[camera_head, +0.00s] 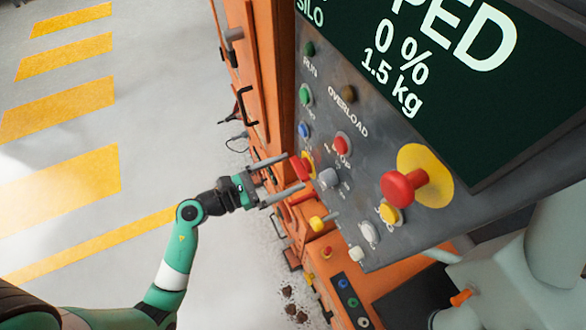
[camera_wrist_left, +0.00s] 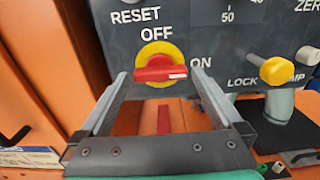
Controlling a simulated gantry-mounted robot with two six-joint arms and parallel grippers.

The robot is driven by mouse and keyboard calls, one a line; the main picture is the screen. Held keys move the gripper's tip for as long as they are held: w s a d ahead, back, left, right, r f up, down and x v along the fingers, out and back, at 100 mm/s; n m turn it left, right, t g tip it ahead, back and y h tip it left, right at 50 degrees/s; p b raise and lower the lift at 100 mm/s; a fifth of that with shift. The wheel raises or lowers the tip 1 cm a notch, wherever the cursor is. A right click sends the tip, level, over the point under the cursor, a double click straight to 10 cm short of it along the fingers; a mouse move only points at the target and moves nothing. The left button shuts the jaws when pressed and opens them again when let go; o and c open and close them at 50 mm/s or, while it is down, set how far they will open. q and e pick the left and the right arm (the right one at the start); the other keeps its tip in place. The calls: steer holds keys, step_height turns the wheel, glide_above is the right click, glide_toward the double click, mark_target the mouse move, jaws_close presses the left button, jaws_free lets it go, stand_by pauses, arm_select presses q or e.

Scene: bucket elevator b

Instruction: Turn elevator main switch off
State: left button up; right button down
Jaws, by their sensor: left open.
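The main switch is a red rotary handle (camera_wrist_left: 160,73) on a round yellow plate (camera_wrist_left: 158,50), set on the grey control panel (camera_wrist_left: 112,45). Its bar lies level, with its white mark at the right end toward the word ON; OFF is printed above. In the head view the switch (camera_head: 301,168) sits at the panel's left edge. My left gripper (camera_head: 294,173) is open, its two fingers reaching toward the panel on either side of the red handle. Whether they touch it I cannot tell. My right gripper is not in view.
A large red emergency button (camera_head: 399,187) on yellow sticks out of the panel.

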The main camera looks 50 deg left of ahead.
mark_target(302, 168)
arm_select(q)
steer(key=shift+x, duration=1.05)
